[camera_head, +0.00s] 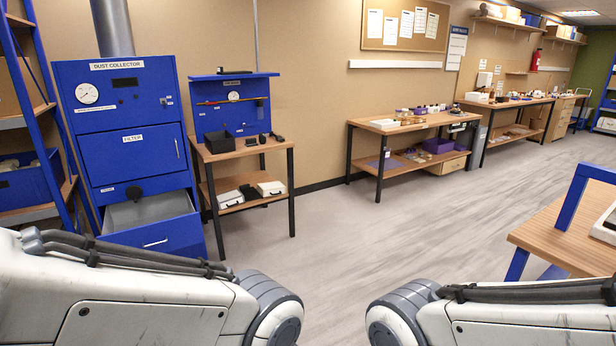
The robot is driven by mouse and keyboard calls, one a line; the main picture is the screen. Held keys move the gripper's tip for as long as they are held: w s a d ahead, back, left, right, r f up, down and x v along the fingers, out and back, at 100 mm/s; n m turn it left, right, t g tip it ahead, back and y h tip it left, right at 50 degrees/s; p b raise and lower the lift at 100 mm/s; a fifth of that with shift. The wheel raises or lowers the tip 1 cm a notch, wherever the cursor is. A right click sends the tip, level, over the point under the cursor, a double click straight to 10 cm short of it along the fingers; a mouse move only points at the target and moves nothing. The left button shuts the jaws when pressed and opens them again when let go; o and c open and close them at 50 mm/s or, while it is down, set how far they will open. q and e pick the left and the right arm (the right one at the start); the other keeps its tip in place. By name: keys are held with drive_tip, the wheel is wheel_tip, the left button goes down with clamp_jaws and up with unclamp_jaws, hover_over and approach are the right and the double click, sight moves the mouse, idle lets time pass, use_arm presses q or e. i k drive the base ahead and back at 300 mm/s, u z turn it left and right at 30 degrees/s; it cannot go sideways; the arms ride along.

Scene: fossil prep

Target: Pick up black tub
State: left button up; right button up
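A small black open tub (220,142) stands on the top of a small wooden workbench (242,152), at its left end, in front of a blue back panel (231,118). It is some distance away from me, and its inside is too small to make out. Only links of my two arms show at the bottom of the head view, left and right. Neither gripper is in view.
The blue dust collector (128,147) stands left of the workbench, its bottom drawer (152,222) pulled out. A blue shelf rack (38,110) is at far left. A wooden table (560,232) is near at right. The grey floor (345,235) between is clear.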

sight(221, 141)
drive_tip(key=u, duration=0.1)
drive_tip(key=i, duration=2.35)
drive_tip(key=u, duration=0.65)
drive_tip(key=i, duration=2.05)
drive_tip(key=u, duration=0.6)
drive_tip(key=i, duration=1.2)
drive_tip(key=u, duration=0.25)
